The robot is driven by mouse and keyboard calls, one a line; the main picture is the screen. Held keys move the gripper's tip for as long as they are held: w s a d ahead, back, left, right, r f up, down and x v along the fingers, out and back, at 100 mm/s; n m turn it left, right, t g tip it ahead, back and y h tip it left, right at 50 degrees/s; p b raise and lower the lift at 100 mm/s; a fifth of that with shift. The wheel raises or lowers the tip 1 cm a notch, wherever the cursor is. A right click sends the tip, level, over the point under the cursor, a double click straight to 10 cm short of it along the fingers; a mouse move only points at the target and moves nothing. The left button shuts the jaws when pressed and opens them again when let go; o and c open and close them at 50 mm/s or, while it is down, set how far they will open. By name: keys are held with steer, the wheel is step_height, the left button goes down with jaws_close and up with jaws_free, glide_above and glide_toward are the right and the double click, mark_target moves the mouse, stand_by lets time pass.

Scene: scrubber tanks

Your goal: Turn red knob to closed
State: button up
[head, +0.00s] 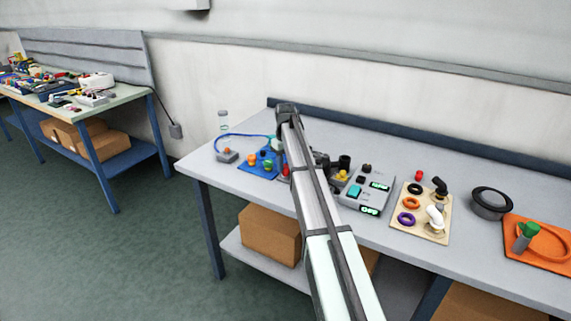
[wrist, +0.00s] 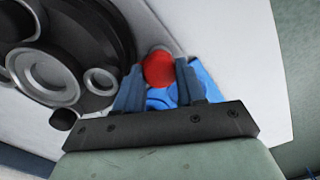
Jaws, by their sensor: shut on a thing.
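The red knob (wrist: 159,68) shows in the wrist view as a round red shape by a blue board (wrist: 204,82). My gripper (wrist: 158,80) is shut on the red knob, with one dark finger on each side of it. The knob's underside and any position marks are hidden or too small to read. In the head view the blue board (head: 247,165) lies near the left end of the table, with orange and green parts on it. My arm covers its right side, and the fingertips cannot be made out there.
Right of my arm stand a grey box with lit displays (head: 367,192), a beige board with rings (head: 420,212), a dark round pot (head: 491,202) and an orange board (head: 540,242). A blue hose (head: 240,135) runs behind the blue board. Large dark round parts (wrist: 60,65) sit close left in the wrist view.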

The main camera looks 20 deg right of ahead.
mark_target(285, 166)
steer(key=m, duration=0.6)
stand_by(0.7)
steer(key=o, duration=1.1)
steer(key=shift+c, duration=0.2)
steer(key=shift+d, duration=0.1)
steer(key=shift+a+r, duration=0.2)
steer(key=shift+r, duration=3.85)
